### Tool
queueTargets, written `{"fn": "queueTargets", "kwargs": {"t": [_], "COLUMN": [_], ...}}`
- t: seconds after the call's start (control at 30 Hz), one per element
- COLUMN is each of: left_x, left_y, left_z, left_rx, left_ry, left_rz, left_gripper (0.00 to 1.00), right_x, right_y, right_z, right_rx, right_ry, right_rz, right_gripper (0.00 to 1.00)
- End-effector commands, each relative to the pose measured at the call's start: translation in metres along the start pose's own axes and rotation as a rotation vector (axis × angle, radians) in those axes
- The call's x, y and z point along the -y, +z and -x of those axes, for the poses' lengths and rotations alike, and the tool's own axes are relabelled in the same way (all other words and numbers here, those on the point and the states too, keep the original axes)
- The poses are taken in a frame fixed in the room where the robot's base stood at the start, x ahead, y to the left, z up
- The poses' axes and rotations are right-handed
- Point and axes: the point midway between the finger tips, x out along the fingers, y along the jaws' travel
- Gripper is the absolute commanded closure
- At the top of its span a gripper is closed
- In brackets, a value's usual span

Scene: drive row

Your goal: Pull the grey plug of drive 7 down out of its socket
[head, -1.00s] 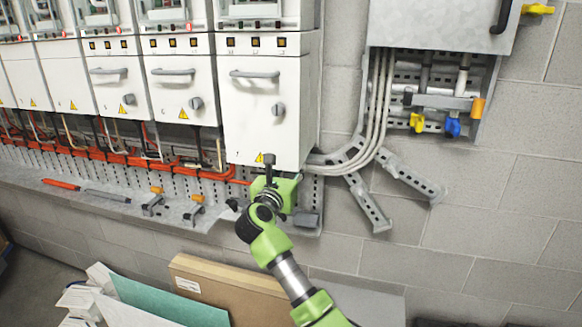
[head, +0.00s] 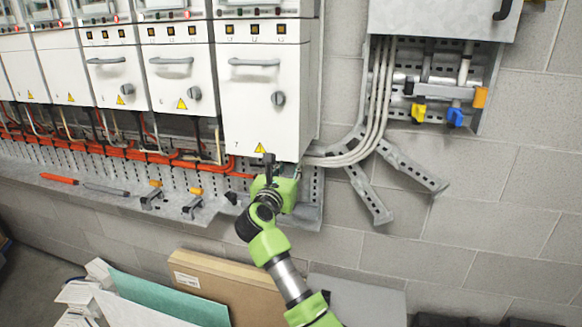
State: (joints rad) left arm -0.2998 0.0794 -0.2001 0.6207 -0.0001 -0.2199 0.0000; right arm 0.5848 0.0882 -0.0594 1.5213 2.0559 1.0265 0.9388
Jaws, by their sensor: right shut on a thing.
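Drive 7 (head: 262,105) is the large white cabinet at the right end of the row, with a small 7 near its lower left corner. My right gripper (head: 268,162) is at the lower edge of drive 7, just below its warning triangle, with its green body below the cabinet. It is shut on the grey plug, which my gripper mostly hides. The socket is also hidden, so I cannot tell how far the plug sits in it. My left gripper is not in view.
An orange cable run (head: 130,151) passes under the drives. A narrow metal shelf (head: 105,199) below holds tools. Pale conduits (head: 375,105) curve down right of drive 7. Cardboard (head: 235,285) and a green panel (head: 165,300) lean below. The wall at lower right is clear.

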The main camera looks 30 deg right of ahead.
Motion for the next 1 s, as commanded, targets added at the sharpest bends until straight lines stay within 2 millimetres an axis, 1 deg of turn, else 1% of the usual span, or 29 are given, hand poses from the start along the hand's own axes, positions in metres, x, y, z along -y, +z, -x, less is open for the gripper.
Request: {"fn": "queueTargets", "kwargs": {"t": [0.03,0.07,0.1,0.4,0.53,0.67,0.9,1.0], "left_x": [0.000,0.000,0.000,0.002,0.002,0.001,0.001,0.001], "left_y": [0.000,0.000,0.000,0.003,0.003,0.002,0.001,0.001], "left_z": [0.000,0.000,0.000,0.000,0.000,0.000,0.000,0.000], "left_rx": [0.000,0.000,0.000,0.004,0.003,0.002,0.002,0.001], "left_ry": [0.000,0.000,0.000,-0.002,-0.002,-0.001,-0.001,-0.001], "left_rz": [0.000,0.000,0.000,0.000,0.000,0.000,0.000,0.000], "left_gripper": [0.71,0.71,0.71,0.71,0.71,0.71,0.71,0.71], "right_x": [0.000,0.000,0.000,0.000,-0.001,-0.001,-0.001,0.000], "right_y": [-0.002,-0.002,-0.002,0.000,-0.001,-0.001,-0.002,-0.002], "right_z": [0.000,0.000,0.000,0.001,0.009,0.031,0.083,0.100], "right_rx": [-0.004,-0.004,-0.004,-0.001,-0.002,-0.004,-0.006,-0.006], "right_ry": [0.000,0.000,0.000,0.000,0.002,0.002,0.002,0.001], "right_rz": [0.001,0.001,0.001,0.000,-0.001,-0.003,-0.002,-0.002], "right_gripper": [1.00,0.72,0.69,0.69,0.69,0.69,0.69,0.69]}}
